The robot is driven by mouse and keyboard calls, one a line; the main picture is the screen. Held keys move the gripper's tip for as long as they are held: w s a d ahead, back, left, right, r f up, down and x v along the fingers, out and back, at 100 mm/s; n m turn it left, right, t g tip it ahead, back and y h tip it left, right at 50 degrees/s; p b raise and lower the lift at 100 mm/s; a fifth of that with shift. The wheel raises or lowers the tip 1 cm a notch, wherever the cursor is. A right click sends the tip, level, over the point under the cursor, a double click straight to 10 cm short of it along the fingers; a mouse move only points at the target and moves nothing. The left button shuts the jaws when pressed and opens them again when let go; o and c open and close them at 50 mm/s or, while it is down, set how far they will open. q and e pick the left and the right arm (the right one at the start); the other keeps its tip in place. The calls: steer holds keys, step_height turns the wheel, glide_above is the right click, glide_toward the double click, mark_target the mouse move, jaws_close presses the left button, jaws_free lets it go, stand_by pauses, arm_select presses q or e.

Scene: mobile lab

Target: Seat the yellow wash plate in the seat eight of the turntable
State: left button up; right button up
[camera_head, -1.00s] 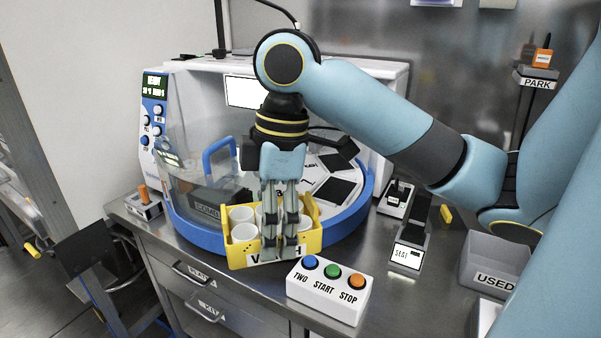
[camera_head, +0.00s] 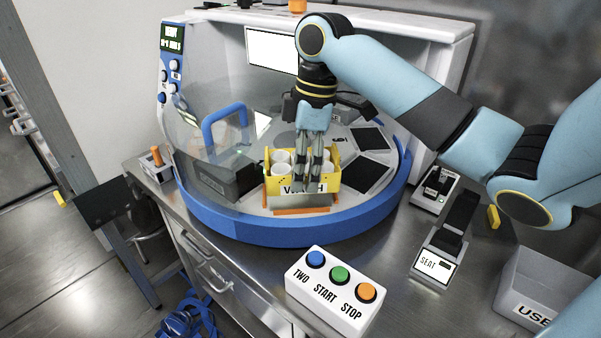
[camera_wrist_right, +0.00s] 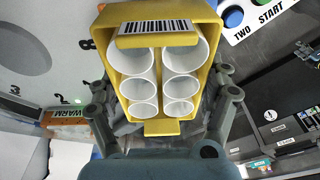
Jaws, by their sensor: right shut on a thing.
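The yellow wash plate (camera_head: 273,184) holds several white round cups and has a label on its front. My right gripper (camera_head: 311,185) points down and is shut on the wash plate. In the right wrist view the wash plate (camera_wrist_right: 157,18) fills the middle, between the fingers of the right gripper (camera_wrist_right: 160,100). The turntable (camera_head: 352,140) is a grey disc with dark square pads inside the blue-rimmed machine. The plate is over its front part, above an orange-edged piece. I cannot tell whether it touches the surface. The seat under it is hidden. My left gripper is not in view.
A clear cover with a blue handle (camera_head: 223,128) stands left of the plate. A white button box (camera_head: 333,290) sits in front of the machine. A SEAT stand (camera_head: 434,266) and a grey bin (camera_head: 535,285) are at the right.

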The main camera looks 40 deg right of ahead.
mark_target(309, 155)
steer(key=shift+w+d+f, duration=0.35)
steer(key=shift+w+f, duration=0.1)
steer(key=shift+w, duration=0.25)
steer(key=shift+f, duration=2.05)
steer(key=shift+f, duration=0.1)
steer(key=o, duration=1.1)
steer(key=r, duration=0.4)
steer(key=d+r, duration=0.1)
steer(key=r, duration=0.3)
steer(key=s+r, duration=0.1)
steer(key=r, duration=0.3)
steer(key=shift+d+r, duration=0.1)
steer(key=shift+d, duration=0.2)
steer(key=shift+a, duration=0.1)
